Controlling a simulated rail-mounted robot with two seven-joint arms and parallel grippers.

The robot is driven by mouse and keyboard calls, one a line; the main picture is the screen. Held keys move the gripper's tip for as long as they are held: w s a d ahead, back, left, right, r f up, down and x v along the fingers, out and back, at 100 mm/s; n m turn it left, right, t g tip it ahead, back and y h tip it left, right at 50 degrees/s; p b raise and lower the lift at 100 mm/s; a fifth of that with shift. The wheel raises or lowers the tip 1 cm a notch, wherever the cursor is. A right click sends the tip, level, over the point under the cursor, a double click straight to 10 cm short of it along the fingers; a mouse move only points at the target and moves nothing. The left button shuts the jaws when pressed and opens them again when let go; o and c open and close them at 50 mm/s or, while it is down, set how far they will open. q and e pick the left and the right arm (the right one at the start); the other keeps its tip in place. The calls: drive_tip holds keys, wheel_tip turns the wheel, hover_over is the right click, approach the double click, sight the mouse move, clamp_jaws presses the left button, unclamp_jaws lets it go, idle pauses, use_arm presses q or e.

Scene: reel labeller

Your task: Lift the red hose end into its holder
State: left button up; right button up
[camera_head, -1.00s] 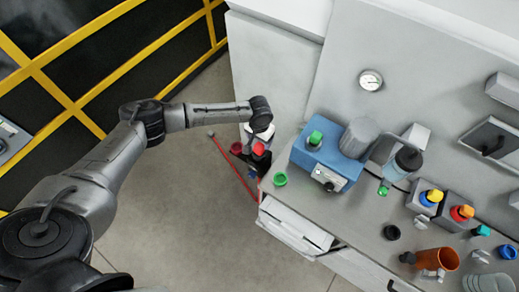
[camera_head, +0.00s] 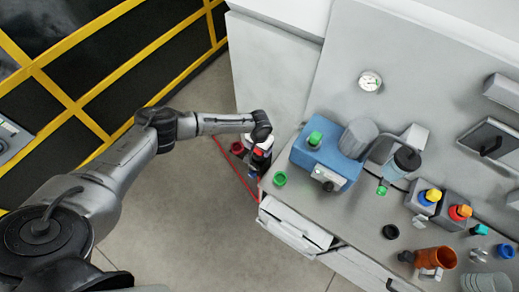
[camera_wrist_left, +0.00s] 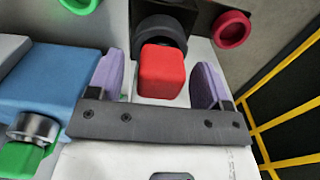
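My left gripper (camera_wrist_left: 160,80) is open in the left wrist view, its purple fingers on either side of a red block (camera_wrist_left: 162,72), with small gaps. The block looks like the red hose end, but its link to the hose is hidden. A black ring (camera_wrist_left: 160,30) lies just behind it, and a red ring (camera_wrist_left: 232,30) is to the right; I cannot tell which is the holder. In the head view the left gripper (camera_head: 260,150) largely covers the block, beside the bench's left end. A thin red hose (camera_head: 234,168) runs down to the bench corner. My right gripper is not in view.
A green ring (camera_head: 280,179) and a blue machine (camera_head: 325,163) with a green knob sit on the bench close to the right of the gripper. Open floor (camera_head: 190,215) lies to the left.

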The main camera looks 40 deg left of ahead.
use_arm(q)
drive_tip(key=c, duration=1.1)
drive_tip(key=shift+o, duration=0.2)
drive_tip(key=shift+r, duration=0.15)
drive_tip(key=shift+r, duration=0.65)
wheel_tip(320, 180, up, 2)
drive_tip(key=shift+r, duration=0.25)
drive_tip(key=w+d+r+b, duration=0.25)
drive_tip(key=d+r, duration=0.45)
drive_tip(key=d, duration=0.4)
wheel_tip(320, 180, up, 7)
drive_tip(key=p, duration=0.8)
drive_tip(key=shift+w+d+p, duration=0.15)
drive_tip(key=shift+d+p, duration=0.05)
drive_tip(key=shift+p, duration=0.2)
